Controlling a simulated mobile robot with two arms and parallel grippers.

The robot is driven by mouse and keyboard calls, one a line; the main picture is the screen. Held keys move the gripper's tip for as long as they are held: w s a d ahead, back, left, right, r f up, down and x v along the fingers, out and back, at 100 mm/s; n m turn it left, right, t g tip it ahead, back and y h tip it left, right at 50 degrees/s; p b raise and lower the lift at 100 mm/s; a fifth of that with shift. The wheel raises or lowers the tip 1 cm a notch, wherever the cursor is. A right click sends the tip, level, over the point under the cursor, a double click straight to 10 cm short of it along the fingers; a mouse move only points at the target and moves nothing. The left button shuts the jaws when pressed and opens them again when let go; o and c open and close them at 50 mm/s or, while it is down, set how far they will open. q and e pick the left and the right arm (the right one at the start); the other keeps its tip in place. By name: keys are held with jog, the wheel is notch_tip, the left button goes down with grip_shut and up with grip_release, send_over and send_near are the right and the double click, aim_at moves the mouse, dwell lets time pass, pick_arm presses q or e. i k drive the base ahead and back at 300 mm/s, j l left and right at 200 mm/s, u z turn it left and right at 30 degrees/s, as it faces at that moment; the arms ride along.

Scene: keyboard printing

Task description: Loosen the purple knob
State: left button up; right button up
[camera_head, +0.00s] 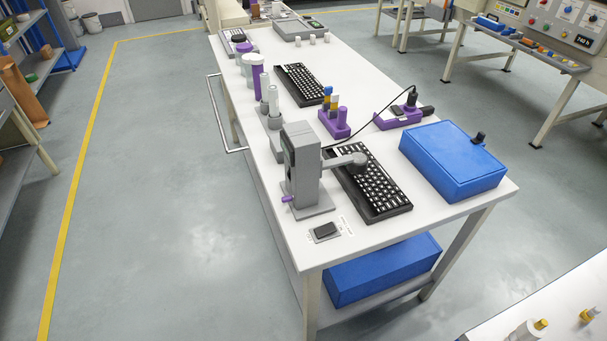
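A grey printing device (303,172) stands upright near the front of the long white table. A small purple knob (288,199) sticks out to the left from the lower part of its column. The device's grey arm (340,161) reaches right, with a dark round head over a black keyboard (372,192). Neither of my grippers is in view, so nothing of mine touches the knob here. The knob is small, and how tight it is cannot be told.
The white table (262,205) also bears a blue box (453,160), a purple holder (334,123) with bottles, a second keyboard (299,84) and a small black pad (326,230). A metal rail (218,115) runs along the left side. The floor to the left is clear.

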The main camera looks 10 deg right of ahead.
aim_at(287, 199)
jog(key=i+j+z, duration=0.1)
jog(key=z, duration=0.7)
jog(key=i+j+z, duration=0.1)
jog(key=j+z, duration=0.25)
jog(key=j, duration=0.2)
jog(key=j+z, duration=0.35)
jog(key=j, duration=0.2)
jog(key=j+z, duration=0.35)
jog(key=j, duration=0.25)
